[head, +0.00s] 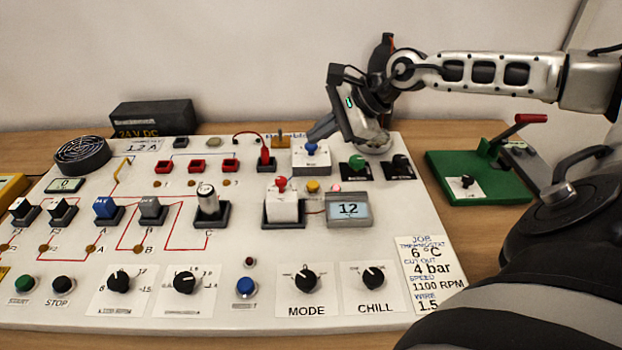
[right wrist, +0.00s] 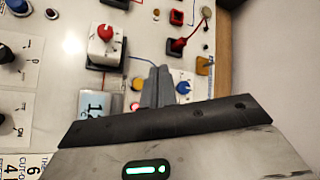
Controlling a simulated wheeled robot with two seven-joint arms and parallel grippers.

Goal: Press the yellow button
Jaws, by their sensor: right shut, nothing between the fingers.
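The yellow button (head: 312,186) is a small round cap on the white panel, between the red-topped white switch (head: 282,205) and a small pinkish-red button (head: 334,188). My right gripper (head: 318,133) is shut and empty. In the head view its fingers point down and left near the blue knob (head: 311,147), behind the yellow button. It also shows in the right wrist view (right wrist: 159,70). I cannot tell its exact height above the panel. My left gripper is not in view.
A small display reading 12 (head: 348,209) stands just in front of the yellow button. A red plug with a cable (head: 265,158) is to the left. A green knob (head: 357,164) is to the right. A green base with a red-handled lever (head: 470,180) stands right of the panel.

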